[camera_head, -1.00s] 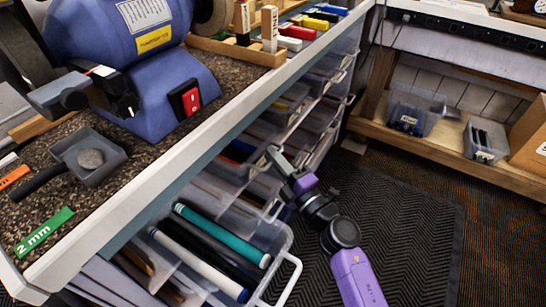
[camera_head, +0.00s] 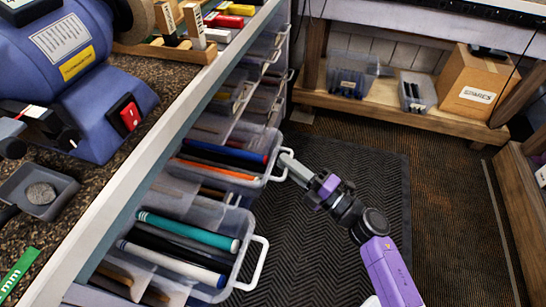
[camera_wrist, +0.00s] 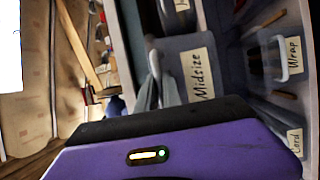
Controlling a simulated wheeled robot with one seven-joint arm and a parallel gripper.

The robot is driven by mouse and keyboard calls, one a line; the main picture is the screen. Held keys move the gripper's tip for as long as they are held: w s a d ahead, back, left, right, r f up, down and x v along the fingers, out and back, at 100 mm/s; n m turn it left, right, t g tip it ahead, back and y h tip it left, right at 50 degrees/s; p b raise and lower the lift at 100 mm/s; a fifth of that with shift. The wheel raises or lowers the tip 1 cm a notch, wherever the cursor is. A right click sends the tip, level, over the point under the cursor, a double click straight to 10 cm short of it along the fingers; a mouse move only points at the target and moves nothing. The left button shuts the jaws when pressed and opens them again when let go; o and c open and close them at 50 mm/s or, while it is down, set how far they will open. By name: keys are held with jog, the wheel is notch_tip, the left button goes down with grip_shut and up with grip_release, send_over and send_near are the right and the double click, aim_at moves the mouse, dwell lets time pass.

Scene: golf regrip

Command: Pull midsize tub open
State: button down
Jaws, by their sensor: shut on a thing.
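The midsize tub (camera_head: 262,178) is a clear tub under the bench, pulled partly out, with blue, red and orange grips inside. Its label reading "Midsize" (camera_wrist: 203,75) faces my wrist camera. My gripper (camera_head: 285,160) is shut on the tub's white handle (camera_head: 285,174) at its front. In the wrist view the gripper's fingers (camera_wrist: 154,92) are at the handle, left of the label. The exact contact is partly hidden by my wrist.
A lower open tub (camera_head: 236,262) with teal, white and black grips sticks out nearer the camera. Other tubs (camera_head: 262,70) sit farther along under the bench edge (camera_head: 150,125). A dark floor mat (camera_head: 340,160) lies clear on the right.

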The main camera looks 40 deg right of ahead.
jog(key=shift+s+d, duration=0.25)
jog(key=shift+s, duration=0.05)
jog(key=c, duration=1.5)
grip_release()
jog(key=v, duration=0.7)
jog(key=shift+s+d+f, duration=0.1)
jog(key=shift+s, duration=0.3)
jog(key=shift+d, duration=0.1)
